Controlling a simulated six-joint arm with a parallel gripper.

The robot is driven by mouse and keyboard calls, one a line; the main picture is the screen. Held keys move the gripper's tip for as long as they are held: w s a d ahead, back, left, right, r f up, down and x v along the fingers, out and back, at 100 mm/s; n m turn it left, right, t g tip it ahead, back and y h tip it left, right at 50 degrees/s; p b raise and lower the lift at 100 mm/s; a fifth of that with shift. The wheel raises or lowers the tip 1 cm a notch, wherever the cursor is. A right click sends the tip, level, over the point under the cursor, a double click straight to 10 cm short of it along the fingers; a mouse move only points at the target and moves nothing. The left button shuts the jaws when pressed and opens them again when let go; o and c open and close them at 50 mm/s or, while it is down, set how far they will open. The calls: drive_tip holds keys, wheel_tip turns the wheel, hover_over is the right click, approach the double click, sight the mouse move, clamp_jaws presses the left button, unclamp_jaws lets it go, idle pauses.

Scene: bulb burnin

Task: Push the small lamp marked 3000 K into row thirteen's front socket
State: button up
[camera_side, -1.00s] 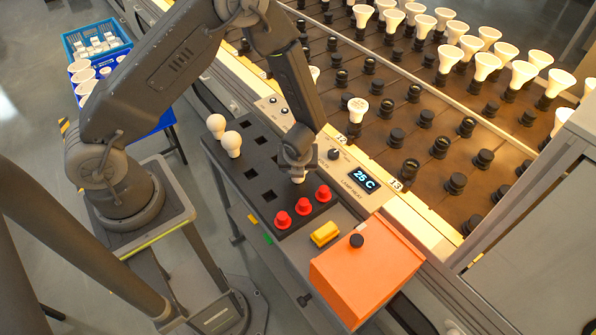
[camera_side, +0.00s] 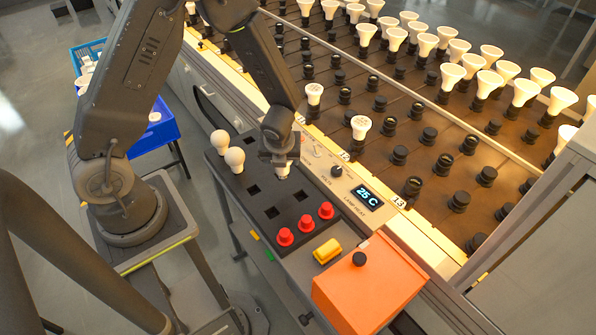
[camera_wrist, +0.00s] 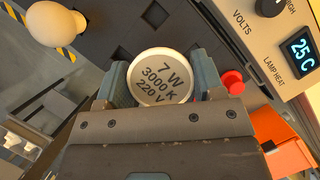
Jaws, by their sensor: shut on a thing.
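My gripper (camera_side: 281,160) is shut on a small round lamp (camera_wrist: 161,77), held between two grey fingers (camera_wrist: 162,83). In the wrist view its white face reads 7 W, 3000 K, 220 V. In the side view only a little of the lamp (camera_side: 283,173) shows below the fingers, above the dark tray (camera_side: 263,233). The row label 13 (camera_side: 398,202) is on the rail to the right. The front socket of row thirteen (camera_side: 412,187) looks black and empty, and stands right of my gripper.
Two white bulbs (camera_side: 234,159) stand at the tray's left. Red caps (camera_side: 306,223), a yellow block (camera_side: 327,251) and an orange box (camera_side: 368,284) are at the front. The LAMP HEAT panel (camera_side: 366,197) reads 25 C. A lamp stands near label 12 (camera_side: 361,127).

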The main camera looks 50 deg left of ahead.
drive_tip(key=s+a+r, duration=0.3)
drive_tip(key=a, duration=0.2)
drive_tip(key=w+d+r+m, duration=0.1)
drive_tip(key=w+d, duration=0.4)
drive_tip(key=w, duration=0.6)
drive_tip(key=w+d+r+m, duration=0.15)
drive_tip(key=w+d, duration=0.35)
drive_tip(key=w, duration=0.7)
drive_tip(key=w+d+r+m+t+h, duration=0.15)
drive_tip(key=w+d, duration=0.25)
drive_tip(key=d, duration=0.5)
drive_tip(key=w+d+r+m, duration=0.1)
drive_tip(key=w+d+m, duration=0.15)
drive_tip(key=d, duration=0.65)
drive_tip(key=shift+n, duration=0.25)
drive_tip(key=shift+w+d+f, duration=0.1)
drive_tip(key=shift+w+f, duration=0.1)
drive_tip(key=shift+f, duration=1.05)
drive_tip(key=shift+w+f, duration=0.2)
drive_tip(key=shift+f, duration=1.05)
drive_tip(key=shift+f, duration=0.35)
drive_tip(key=shift+f, duration=0.75)
drive_tip(key=shift+f, duration=0.35)
